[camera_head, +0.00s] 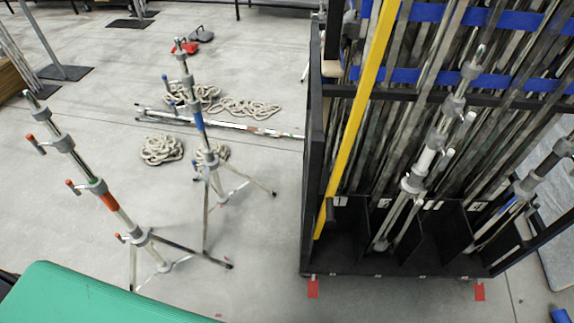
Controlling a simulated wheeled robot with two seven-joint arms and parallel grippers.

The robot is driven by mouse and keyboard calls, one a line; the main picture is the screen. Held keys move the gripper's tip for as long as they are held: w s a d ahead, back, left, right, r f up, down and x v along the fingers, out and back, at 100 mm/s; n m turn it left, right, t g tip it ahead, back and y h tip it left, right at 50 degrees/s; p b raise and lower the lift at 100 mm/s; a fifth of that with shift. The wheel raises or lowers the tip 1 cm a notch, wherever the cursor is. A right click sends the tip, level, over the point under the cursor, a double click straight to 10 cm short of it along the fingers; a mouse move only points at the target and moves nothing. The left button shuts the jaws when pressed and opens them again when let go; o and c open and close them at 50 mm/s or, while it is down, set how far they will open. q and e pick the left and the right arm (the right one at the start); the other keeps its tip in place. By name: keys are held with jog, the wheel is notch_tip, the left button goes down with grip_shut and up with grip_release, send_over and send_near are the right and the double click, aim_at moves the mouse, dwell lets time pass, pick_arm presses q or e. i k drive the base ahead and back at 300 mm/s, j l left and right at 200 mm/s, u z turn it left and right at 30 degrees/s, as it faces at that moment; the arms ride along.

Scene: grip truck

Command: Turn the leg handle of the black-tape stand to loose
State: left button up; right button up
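Several light stands are in view. One in the black rack has a dark band (547,165) near the right edge that may be black tape; I cannot tell for sure. Its leg handle is not clear. Another stand (427,160) in the rack has a white band and grey collars. On the floor at left stands one with red tape (109,201) and orange-tipped handles, legs spread. Behind it stands one with blue tape (199,121), legs also spread. Neither of my grippers is in view.
The black rack (313,150) with a yellow bar (357,115) fills the right side. Coiled ropes (161,150) and poles lie on the floor behind the stands. A green surface (90,295) is at lower left.

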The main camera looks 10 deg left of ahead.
aim_at(531, 210)
jog(key=z, duration=1.4)
